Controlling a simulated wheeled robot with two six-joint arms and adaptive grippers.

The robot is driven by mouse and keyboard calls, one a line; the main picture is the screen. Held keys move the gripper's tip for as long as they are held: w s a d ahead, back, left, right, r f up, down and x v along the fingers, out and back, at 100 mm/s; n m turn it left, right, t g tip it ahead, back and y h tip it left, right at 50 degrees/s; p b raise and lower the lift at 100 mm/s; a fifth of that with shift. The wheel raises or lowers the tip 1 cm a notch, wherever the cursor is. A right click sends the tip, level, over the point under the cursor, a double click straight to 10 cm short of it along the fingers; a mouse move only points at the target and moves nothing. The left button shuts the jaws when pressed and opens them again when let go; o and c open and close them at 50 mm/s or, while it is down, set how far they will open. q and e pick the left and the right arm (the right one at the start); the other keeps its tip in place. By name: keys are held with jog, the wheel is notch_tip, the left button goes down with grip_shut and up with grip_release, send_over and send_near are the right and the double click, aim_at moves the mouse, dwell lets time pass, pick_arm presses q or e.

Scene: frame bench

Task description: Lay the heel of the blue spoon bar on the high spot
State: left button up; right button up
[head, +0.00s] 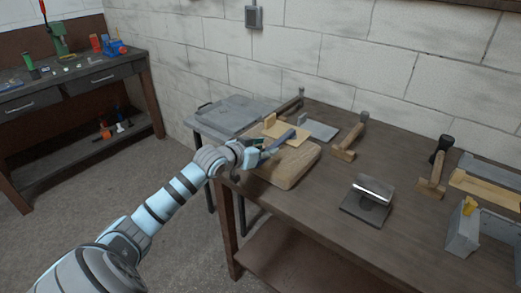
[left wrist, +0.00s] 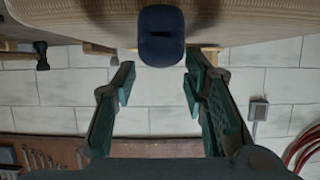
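The blue spoon bar (head: 277,142) lies slanted over the thick rounded wooden block (head: 290,170) near the left end of the bench. Its near end is beside my left gripper (head: 254,153). In the left wrist view, a dark blue rounded end (left wrist: 160,38) shows between and just beyond the fingertips of my left gripper (left wrist: 158,82). The fingers are apart, with a gap on each side of the bar. The bar's far end is small in the head view, and I cannot make out a high spot. My right gripper is out of view.
A light wooden piece (head: 286,130) and a grey plate (head: 318,130) lie behind the block. Mallets (head: 346,150) (head: 432,185), a shiny metal piece on a dark base (head: 368,197) and a grey box (head: 463,232) stand to the right. The bench front is clear.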

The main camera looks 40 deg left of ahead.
pick_arm(q)
jog(key=p+v, duration=0.9)
jog(key=v, duration=0.2)
jog(key=shift+s+r, duration=0.2)
jog(key=shift+s, duration=0.15)
